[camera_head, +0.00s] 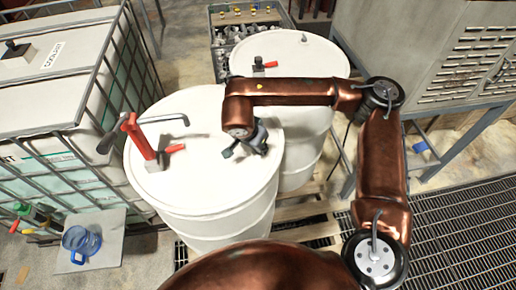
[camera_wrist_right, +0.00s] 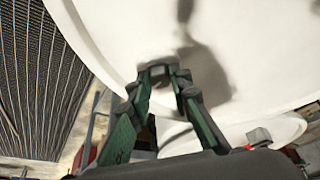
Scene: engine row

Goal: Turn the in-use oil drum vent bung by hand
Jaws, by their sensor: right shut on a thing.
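The near white drum (camera_head: 205,185) stands upright with a red hand pump (camera_head: 135,132) on its lid. My right gripper (camera_head: 248,142) reaches down to the right part of this lid. In the right wrist view, my right gripper's (camera_wrist_right: 160,75) fingertips come together at the white lid (camera_wrist_right: 240,60), shut on the small grey vent bung (camera_wrist_right: 157,60). Most of the bung is hidden by the fingertips, and its turn angle cannot be seen. My left gripper is not in view.
A second white drum (camera_head: 300,52) stands close behind. A caged white coolant tank (camera_head: 50,75) is at the left. A grey machine cabinet (camera_head: 440,50) is at the right. A blue jug (camera_head: 80,242) stands on a board at lower left. Grating (camera_head: 450,220) covers the floor at right.

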